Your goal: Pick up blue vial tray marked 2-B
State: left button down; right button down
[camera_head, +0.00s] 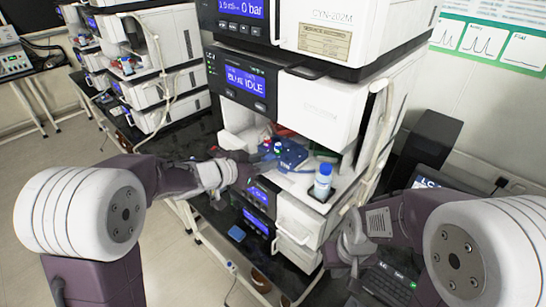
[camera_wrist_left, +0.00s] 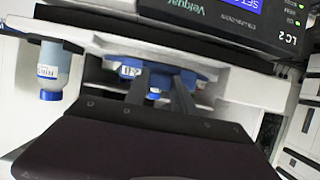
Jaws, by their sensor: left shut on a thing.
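The blue vial tray (camera_head: 292,157) is in the open bay of the white instrument stack, with small coloured-capped vials on it. In the left wrist view the blue tray (camera_wrist_left: 205,73) carries a white label at its front edge, which seems to read 2-B. My left gripper (camera_head: 262,157) reaches into the bay from the left and is shut on the tray's near side; its two dark fingers (camera_wrist_left: 160,95) meet the tray in the wrist view. I cannot tell whether the tray is lifted. My right gripper (camera_head: 345,245) is low on the right, away from the tray; its fingers are unclear.
A blue-capped bottle (camera_head: 323,182) stands on the ledge right of the tray; it also shows in the left wrist view (camera_wrist_left: 50,70). The upper module (camera_head: 325,105) overhangs the bay. A small blue item (camera_head: 236,233) lies on the dark lower shelf. A keyboard (camera_head: 390,285) is at the lower right.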

pick_arm(q)
notch_tip(320, 180, up, 10)
jog(key=p, duration=0.4)
